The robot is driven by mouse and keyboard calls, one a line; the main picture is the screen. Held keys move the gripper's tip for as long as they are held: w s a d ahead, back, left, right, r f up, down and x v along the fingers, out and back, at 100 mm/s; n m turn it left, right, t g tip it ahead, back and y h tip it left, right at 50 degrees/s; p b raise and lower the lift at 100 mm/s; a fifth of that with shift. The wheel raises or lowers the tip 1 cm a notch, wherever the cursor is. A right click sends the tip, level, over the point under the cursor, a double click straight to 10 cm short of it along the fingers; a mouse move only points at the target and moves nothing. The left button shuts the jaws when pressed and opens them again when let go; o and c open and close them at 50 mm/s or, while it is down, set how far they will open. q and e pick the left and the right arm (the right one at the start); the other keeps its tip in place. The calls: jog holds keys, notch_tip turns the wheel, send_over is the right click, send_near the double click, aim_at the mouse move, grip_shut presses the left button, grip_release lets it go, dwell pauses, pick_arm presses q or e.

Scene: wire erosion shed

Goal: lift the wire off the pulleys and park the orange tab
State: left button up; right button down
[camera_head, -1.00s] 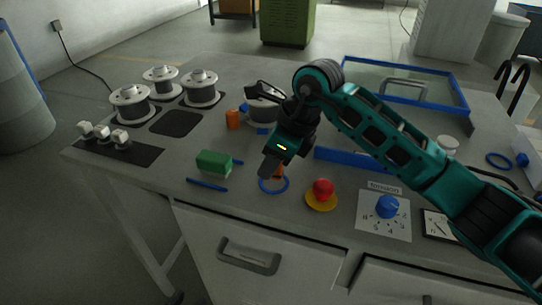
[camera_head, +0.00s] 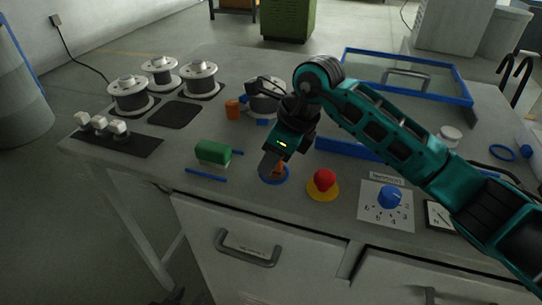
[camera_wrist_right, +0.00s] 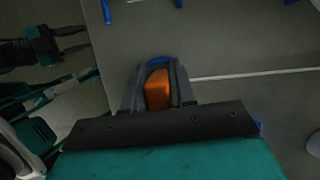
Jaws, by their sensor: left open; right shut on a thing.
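The orange tab (camera_wrist_right: 158,90) lies between the fingers of my right gripper (camera_wrist_right: 158,95) in the right wrist view. In the head view my right gripper (camera_head: 270,166) is low over the front of the bench and shut on the tab (camera_head: 278,171), which shows partly beside the fingers. A blue ring (camera_head: 274,181) lies on the bench around that spot. Several silver reels (camera_head: 131,94), likely the pulleys, stand at the back left; another (camera_head: 263,101) is partly behind my right arm. I cannot make out the wire. My left gripper (camera_wrist_right: 70,40) shows only in the right wrist view, apart from the tab, open.
A green block (camera_head: 212,153), a blue rod (camera_head: 206,174) and an orange cylinder (camera_head: 232,108) lie left of the gripper. A red button (camera_head: 324,180) and blue tension knob (camera_head: 391,197) are to its right. A blue-framed clear cover (camera_head: 456,92) stands behind.

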jog(key=c, duration=0.8)
grip_release()
jog(key=shift+c, duration=0.2)
